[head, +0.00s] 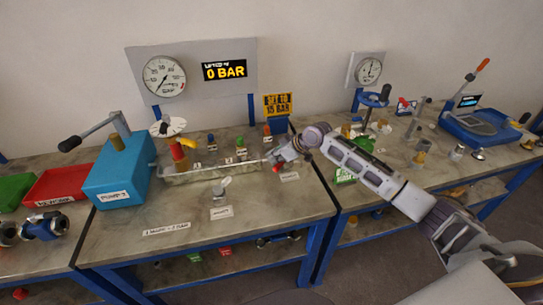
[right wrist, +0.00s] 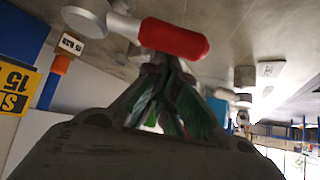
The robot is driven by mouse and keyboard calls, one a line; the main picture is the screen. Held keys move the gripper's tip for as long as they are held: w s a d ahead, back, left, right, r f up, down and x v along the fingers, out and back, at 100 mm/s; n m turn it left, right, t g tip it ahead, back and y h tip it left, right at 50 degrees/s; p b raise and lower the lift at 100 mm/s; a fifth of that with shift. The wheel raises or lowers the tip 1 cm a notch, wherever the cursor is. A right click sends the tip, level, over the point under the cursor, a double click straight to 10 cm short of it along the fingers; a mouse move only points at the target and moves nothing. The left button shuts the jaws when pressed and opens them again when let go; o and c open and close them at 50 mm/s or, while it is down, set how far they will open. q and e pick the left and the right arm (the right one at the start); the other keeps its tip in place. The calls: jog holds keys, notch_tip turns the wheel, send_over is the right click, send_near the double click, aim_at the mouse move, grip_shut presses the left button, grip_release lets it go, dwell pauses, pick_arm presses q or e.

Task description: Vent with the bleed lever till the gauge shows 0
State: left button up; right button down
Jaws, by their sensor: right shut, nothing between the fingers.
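The bleed lever's red handle (head: 277,168) is at the right end of the pipe row on the middle bench. In the right wrist view the red handle (right wrist: 175,38) lies across, just beyond my fingertips, on a pale grey stem. My right gripper (head: 287,156) is shut and empty right beside it. Its fingertips (right wrist: 165,68) overlap the handle in view; I cannot tell whether they touch. The round gauge (head: 164,76) on the back panel has its needle pointing to the lower left. The display (head: 224,71) beside it reads 0 BAR. My left gripper is not in view.
A blue pump box (head: 118,172) with a long lever stands left on the bench. A yellow sign (head: 278,104) reads 15 BAR. Several small valves line the pipe tray (head: 205,172). The bench front (head: 190,245) is mostly clear. Another bench with tools stands right.

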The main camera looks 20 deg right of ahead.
aim_at(281, 166)
jog(key=shift+s+d+n+g+y, duration=0.25)
jog(key=shift+s+n+g+y, duration=0.2)
jog(key=shift+n, duration=0.25)
dwell(0.8)
jog(key=shift+s+d+n, duration=0.15)
jog(key=shift+n, duration=0.15)
jog(key=shift+s+d+f+n+g+y+b, duration=0.1)
jog(key=shift+s+d+n+g+y+b, duration=0.2)
jog(key=shift+n+g, duration=0.3)
jog(key=shift+s+d+n+g+y+b, duration=0.25)
jog(key=shift+s+n+g+y, duration=0.1)
jog(key=shift+n, duration=0.35)
jog(key=shift+s+d+n+g, duration=0.3)
jog(key=shift+n+g, duration=0.1)
jog(key=shift+n, duration=0.2)
jog(key=shift+s+d+n+g+y+b, duration=0.25)
jog(key=shift+d+n+g+y+b, duration=0.2)
jog(key=shift+n+g, duration=0.35)
jog(key=shift+s+d, duration=0.1)
jog(key=shift+d, duration=0.05)
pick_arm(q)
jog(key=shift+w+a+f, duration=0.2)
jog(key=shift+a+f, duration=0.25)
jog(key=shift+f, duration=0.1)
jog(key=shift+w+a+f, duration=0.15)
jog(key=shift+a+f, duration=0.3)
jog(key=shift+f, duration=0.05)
pick_arm(e)
jog(key=shift+s+d, duration=0.15)
jog(key=shift+d, duration=0.2)
